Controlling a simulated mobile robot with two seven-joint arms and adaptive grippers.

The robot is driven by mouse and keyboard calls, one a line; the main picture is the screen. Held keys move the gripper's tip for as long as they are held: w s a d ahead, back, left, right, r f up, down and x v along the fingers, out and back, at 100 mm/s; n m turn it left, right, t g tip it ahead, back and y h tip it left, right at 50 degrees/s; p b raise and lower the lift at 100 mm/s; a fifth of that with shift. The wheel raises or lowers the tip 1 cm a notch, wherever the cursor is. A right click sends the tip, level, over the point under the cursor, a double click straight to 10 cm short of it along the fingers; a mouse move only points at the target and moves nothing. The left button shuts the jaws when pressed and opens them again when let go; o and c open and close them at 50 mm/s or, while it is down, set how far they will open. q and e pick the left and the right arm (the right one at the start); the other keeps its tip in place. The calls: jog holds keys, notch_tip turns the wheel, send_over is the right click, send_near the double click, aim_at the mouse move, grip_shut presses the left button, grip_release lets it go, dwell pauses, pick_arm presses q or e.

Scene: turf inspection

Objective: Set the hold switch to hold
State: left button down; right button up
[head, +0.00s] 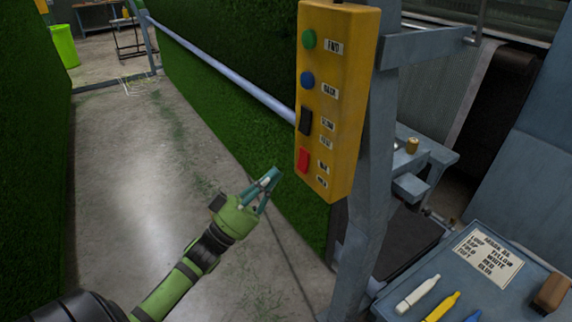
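A yellow control box (342,100) is fixed to a grey steel post right of centre. It carries a green button, a blue button, a black rocker switch (305,121) and, lowest, a red rocker switch (303,161). Two small labels stand beside the red switch; their lettering is too small to read surely, as is which side is pressed. My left gripper (275,174) is just left of and slightly below the red switch, apart from the box in the picture. Its teal fingers meet at the tips with nothing between them. My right gripper is out of view.
A grey rail (220,68) runs along a green turf wall to the box. A blue-grey tray (462,262) with markers, a brush and a label card stands at lower right. A brass-coloured piece (412,145) sits on a ledge behind the post.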

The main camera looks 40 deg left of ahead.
aim_at(300, 162)
pick_arm(q)
jog(key=shift+w+d+f+p, duration=0.15)
jog(key=shift+w+d, duration=0.1)
jog(key=shift+w, duration=0.35)
jog(key=shift+w+d+f+p, duration=0.1)
jog(key=shift+w+d, duration=0.15)
jog(key=shift+w, duration=0.3)
jog(key=shift+w+d+f+p, duration=0.15)
jog(key=shift+w+d, duration=0.1)
jog(key=shift+w, duration=0.35)
jog(key=f+t+b, duration=0.1)
jog(key=b, duration=0.3)
jog(key=shift+w+d+f, duration=0.1)
jog(key=shift+w+d, duration=0.05)
jog(key=shift+w, duration=0.25)
jog(key=shift+w+r, duration=0.1)
jog(key=shift+r, duration=0.3)
